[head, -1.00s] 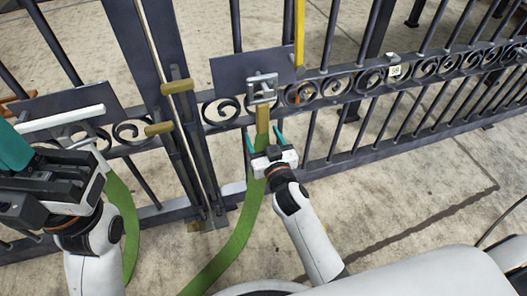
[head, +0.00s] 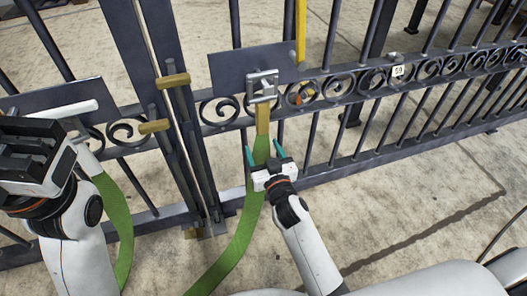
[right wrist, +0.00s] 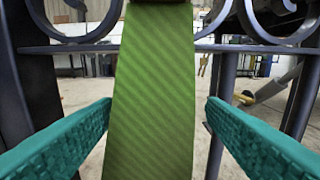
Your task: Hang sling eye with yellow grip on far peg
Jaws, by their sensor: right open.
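The green sling (head: 240,235) hangs down the front of the gate. Its upper end is a tan-yellow piece (head: 262,118) that meets a grey metal bracket with pegs (head: 262,86) on a dark plate; I cannot tell exactly how it sits on the pegs. My right gripper (head: 263,152) is open just below, its teal fingers on either side of the strap. In the right wrist view the strap (right wrist: 153,95) runs between the fingers, apart from both. My left gripper (head: 35,150) is at the left edge beside a white bar (head: 60,111); its fingertips are hidden. Another green strap length (head: 115,215) hangs beside that arm.
The dark gate's scroll rail (head: 370,82) runs across behind the grippers. Brass-coloured latch pieces (head: 172,80) sit at the gate's centre posts. A yellow upright bar (head: 300,30) stands above the bracket. The concrete floor at the lower right (head: 430,200) is clear.

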